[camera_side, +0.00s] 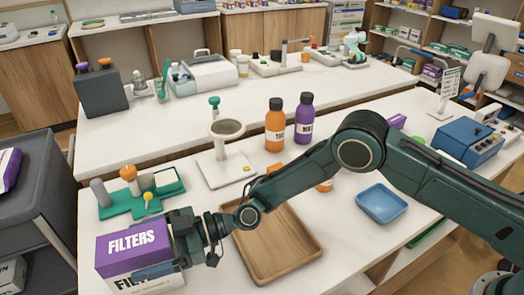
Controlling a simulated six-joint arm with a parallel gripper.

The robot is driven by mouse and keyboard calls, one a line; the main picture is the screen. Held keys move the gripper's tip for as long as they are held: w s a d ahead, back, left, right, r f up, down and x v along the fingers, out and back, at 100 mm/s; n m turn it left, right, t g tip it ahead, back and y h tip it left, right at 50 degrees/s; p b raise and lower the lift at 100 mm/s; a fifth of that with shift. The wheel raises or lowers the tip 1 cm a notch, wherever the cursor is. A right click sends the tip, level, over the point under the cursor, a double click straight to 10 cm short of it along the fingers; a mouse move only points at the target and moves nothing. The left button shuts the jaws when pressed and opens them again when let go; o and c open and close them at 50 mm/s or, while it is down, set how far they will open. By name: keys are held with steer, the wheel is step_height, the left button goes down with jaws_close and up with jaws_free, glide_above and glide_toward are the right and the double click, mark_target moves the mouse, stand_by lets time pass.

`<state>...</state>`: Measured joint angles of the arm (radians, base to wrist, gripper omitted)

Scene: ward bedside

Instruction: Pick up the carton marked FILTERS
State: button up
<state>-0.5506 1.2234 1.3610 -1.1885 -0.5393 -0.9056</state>
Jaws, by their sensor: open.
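The carton marked FILTERS (125,247) stands at the near left edge of the white table (345,245). It has a purple top with white lettering and a white front, where the same word is partly covered. My gripper (170,250) is at the carton's right end. It is open, and one dark finger reaches across the front face. The other finger is hard to make out. I cannot tell whether the fingers touch the carton.
A green holder (120,204) with knobbed items stands just behind the carton. A wooden tray (312,243) lies to its right. An orange bottle (275,128), a purple bottle (304,121) and a blue tray (382,203) are farther off. A dark cart (38,190) stands left.

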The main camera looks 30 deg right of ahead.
stand_by(0.5)
steer(key=c, duration=1.2)
steer(key=shift+r, duration=0.15)
step_height(320, 180, up, 20)
stand_by(0.5)
